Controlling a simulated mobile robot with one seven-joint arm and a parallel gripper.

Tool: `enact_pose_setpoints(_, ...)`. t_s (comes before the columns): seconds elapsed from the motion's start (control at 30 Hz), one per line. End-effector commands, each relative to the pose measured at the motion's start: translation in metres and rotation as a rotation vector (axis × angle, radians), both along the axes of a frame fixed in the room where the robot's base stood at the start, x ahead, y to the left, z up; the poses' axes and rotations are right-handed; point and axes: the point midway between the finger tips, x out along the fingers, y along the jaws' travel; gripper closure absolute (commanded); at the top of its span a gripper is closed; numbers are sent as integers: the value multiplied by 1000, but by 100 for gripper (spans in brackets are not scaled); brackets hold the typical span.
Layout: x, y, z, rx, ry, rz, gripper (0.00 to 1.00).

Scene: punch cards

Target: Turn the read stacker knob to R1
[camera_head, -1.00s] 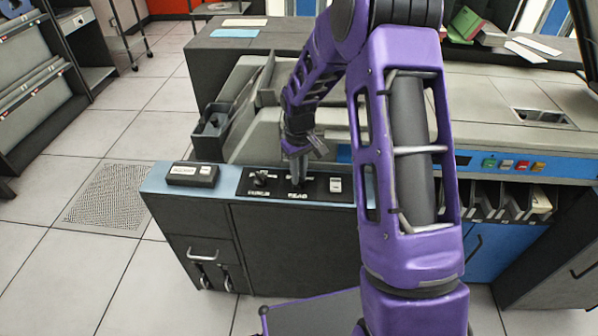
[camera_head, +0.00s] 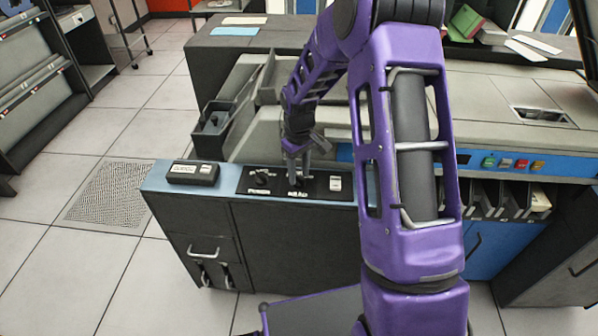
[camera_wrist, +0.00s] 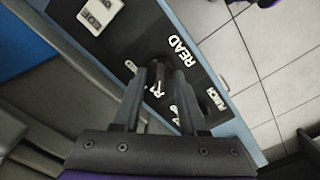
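The read stacker knob is a small dark knob on the black control panel, beside the white READ label (camera_wrist: 183,52). In the wrist view the knob (camera_wrist: 158,64) shows between the tips of my gripper (camera_wrist: 160,72). One finger stands on each side of it; whether they press on it I cannot tell. A white R mark shows between the fingers, its digit unclear. In the head view my gripper (camera_head: 298,172) points down at the panel (camera_head: 318,188) above the READ label. It mostly hides the knob there, so its pointing direction is unclear.
A second knob labelled PUNCH (camera_head: 260,178) sits just left on the panel. A white switch (camera_head: 336,183) is to the right. A dark box with a light button (camera_head: 193,172) lies on the blue cabinet edge at left. A grey tray (camera_head: 211,130) rises behind.

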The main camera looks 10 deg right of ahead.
Motion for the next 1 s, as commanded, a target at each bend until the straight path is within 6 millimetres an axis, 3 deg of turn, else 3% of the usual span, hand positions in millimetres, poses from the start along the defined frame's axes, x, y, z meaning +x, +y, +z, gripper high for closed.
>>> enact_pose_setpoints(0.27,0,0,0,0,1,0,55)
enact_pose_setpoints(0.43,1,0,14,-1,-3,0,55)
enact_pose_setpoints(1.0,0,0,143,-1,-3,-1,55)
